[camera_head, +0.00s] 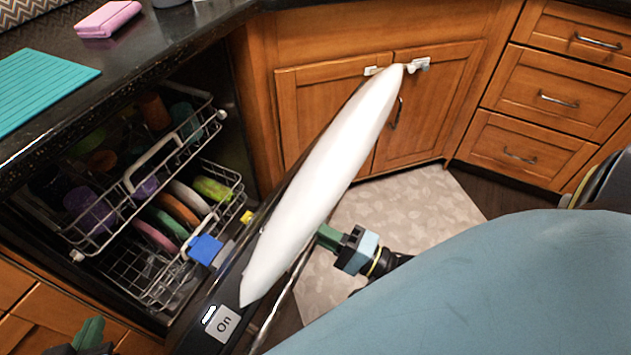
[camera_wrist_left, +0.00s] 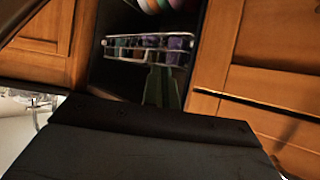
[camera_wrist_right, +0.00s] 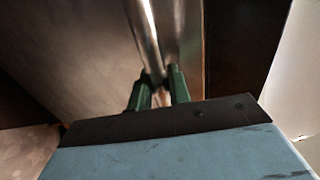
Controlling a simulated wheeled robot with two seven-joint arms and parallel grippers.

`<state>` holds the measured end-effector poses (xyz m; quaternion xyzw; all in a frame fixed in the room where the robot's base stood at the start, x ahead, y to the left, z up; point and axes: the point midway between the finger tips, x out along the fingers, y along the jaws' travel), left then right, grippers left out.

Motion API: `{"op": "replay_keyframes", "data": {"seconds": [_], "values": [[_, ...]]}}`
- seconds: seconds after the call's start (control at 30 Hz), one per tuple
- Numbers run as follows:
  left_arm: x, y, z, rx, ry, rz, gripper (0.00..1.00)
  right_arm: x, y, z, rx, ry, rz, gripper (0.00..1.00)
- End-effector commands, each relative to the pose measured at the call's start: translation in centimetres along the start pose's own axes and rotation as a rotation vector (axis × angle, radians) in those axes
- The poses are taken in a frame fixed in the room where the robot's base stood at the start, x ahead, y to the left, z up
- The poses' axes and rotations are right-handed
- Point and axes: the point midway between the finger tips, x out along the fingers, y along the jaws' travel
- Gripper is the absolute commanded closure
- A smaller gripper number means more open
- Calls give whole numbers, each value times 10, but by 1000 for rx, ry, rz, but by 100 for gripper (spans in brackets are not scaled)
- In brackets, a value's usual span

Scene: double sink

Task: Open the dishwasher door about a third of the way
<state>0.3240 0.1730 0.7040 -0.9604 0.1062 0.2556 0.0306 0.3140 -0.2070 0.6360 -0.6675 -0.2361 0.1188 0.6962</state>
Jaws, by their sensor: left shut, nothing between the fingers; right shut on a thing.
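The dishwasher door (camera_head: 248,268) is dark and stands partly open, slanting from lower left to upper right. A grey "On" label (camera_head: 222,323) is at its near end. A silver bar handle (camera_head: 283,303) runs along its outer side, and it also shows in the right wrist view (camera_wrist_right: 146,38). My right gripper (camera_head: 328,238) is shut on this handle; its green fingers (camera_wrist_right: 158,84) meet around the bar. My left gripper (camera_head: 90,333) is shut and empty at the bottom left, apart from the door. In the left wrist view its fingers (camera_wrist_left: 162,88) point toward the racks.
A long white shape (camera_head: 325,180) covers much of the door; I cannot tell what it is. Inside are an upper rack (camera_head: 125,190) and a lower rack (camera_head: 232,180) with colourful dishes. Wooden cabinets (camera_head: 335,100) stand behind the door. A patterned mat (camera_head: 420,210) lies on the floor.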

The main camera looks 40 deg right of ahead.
Motion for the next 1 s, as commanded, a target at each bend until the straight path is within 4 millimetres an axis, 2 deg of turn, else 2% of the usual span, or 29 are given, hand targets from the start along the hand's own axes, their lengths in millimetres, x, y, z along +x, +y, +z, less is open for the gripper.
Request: {"op": "replay_keyframes", "data": {"seconds": [0.17, 0.2, 0.33, 0.77, 0.87, 1.0], "values": [[0, 0, 0, 0, -2, 0, 100, -1, 2, -1, 0, 2, 9, 100], [0, 0, 0, 0, -2, 0, 100, -1, 2, -1, 0, 2, 9, 79], [0, 0, 0, 0, -3, 0, 100, -1, 2, 0, 0, 2, 6, 62], [0, 0, 0, 0, -4, -1, 100, -1, 0, 0, 1, 1, 1, 61], [-1, 0, 2, 0, -20, -1, 100, -6, 0, 0, 1, 1, 4, 61], [-6, -4, 22, -2, -129, -10, 100, -26, 0, 0, 1, 0, 7, 61]]}}
